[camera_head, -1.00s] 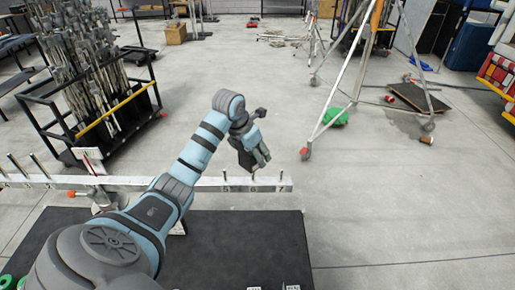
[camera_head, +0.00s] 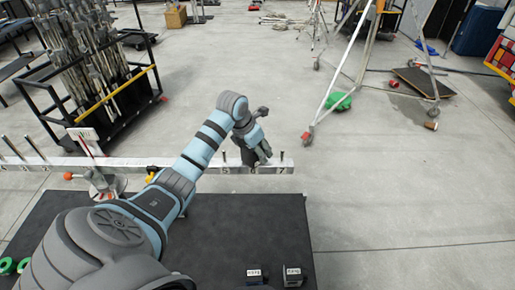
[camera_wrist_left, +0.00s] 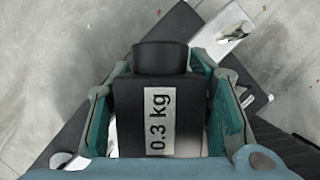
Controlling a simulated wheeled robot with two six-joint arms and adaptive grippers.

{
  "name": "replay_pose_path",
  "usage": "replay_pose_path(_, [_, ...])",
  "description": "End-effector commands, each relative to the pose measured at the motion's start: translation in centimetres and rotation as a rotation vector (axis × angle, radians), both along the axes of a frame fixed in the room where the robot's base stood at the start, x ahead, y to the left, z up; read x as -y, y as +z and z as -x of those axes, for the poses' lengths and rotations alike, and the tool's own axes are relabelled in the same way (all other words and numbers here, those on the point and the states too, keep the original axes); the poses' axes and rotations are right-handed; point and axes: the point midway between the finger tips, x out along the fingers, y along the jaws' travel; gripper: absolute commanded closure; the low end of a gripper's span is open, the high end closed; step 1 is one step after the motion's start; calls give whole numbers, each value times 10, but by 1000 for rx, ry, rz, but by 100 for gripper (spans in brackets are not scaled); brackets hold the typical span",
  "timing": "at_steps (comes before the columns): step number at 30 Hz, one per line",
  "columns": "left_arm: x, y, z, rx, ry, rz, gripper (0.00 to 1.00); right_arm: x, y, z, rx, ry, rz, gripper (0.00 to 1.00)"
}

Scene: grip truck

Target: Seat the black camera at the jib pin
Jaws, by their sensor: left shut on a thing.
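My left gripper (camera_head: 261,153) is shut on the black camera (camera_wrist_left: 155,105), a dark block marked "0.3 kg". In the left wrist view the teal fingers stand on both sides of it and its round end points up the picture. In the head view the camera (camera_head: 247,157) is a small dark shape partly hidden by the gripper, at the right part of the white jib beam (camera_head: 210,163). A thin jib pin (camera_head: 281,158) stands near the beam's right end. Another pin shows just left of the gripper. I cannot tell whether the camera touches a pin or the beam.
A black tabletop (camera_head: 240,225) lies in front of the beam, with two labelled black blocks (camera_head: 254,277) (camera_head: 292,276) at its near edge. More pins stand on the beam's left part. A loaded cart (camera_head: 100,80) and a tripod (camera_head: 335,100) stand beyond.

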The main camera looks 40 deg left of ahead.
Motion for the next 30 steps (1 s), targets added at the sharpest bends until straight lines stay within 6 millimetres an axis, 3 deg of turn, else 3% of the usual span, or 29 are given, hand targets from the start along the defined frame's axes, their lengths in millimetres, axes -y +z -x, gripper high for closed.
replay_pose_path(10, [0,-1,0,1,0,0,74,0,-1,0,1,0,0,60])
replay_pose_path(11, [0,-1,0,1,0,0,49,0,-1,-1,1,0,0,60])
replay_pose_path(15, [0,-1,0,1,0,0,30,0,-1,-1,2,0,0,60])
replay_pose_path(25, [-1,2,1,1,0,-1,30,2,-1,-2,3,0,2,60])
replay_pose_path(30, [-2,33,13,3,-1,-5,30,1,-1,-1,3,0,1,60])
